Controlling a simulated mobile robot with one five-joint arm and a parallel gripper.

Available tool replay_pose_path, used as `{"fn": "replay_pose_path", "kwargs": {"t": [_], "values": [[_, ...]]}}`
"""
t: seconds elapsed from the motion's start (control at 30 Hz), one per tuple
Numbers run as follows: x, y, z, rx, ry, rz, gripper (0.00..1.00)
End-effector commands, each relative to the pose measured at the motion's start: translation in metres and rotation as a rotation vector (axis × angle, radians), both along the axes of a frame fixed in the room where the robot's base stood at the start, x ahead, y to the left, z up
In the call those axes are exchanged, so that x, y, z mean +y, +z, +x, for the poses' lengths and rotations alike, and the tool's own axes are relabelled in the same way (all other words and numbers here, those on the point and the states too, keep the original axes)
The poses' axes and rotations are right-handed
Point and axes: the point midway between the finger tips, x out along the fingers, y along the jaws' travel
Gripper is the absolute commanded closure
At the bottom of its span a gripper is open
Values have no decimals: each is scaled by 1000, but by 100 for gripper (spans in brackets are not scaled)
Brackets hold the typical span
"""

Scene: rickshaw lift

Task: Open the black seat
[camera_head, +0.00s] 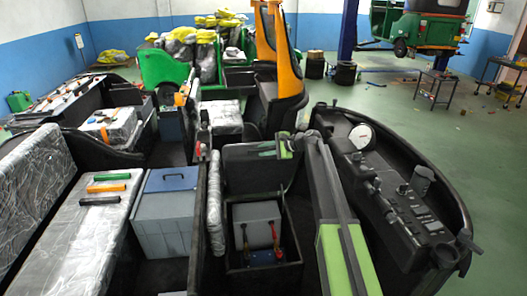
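The black seat (245,170) is in the centre of the head view. Its dark panel stands raised behind an open box (292,248). Inside the box sits a grey battery (256,218) with red and dark terminals. My arm comes up from the lower right, dark with green parts, and bends left over the panel's upper right corner. My gripper (270,151) is at the top edge of the panel. It appears to be touching or very close to it. The fingers are small and dark, so I cannot tell whether they are shut on the edge.
The dashboard (395,205) with gauge and levers lies to the right. A grey box with a blue lid (168,205) and a plastic-wrapped seat (85,235) with tools are on the left. An orange-and-black vehicle part (286,60) stands behind. Open green floor lies at the back right.

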Motion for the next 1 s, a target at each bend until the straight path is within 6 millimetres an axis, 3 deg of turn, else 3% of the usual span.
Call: {"fn": "replay_pose_path", "kwargs": {"t": [0.37,0.8,1.0], "values": [[-4,7,-7,2,5,2,78],[-90,65,-62,2,2,2,78],[-119,80,-79,1,3,1,78]]}}
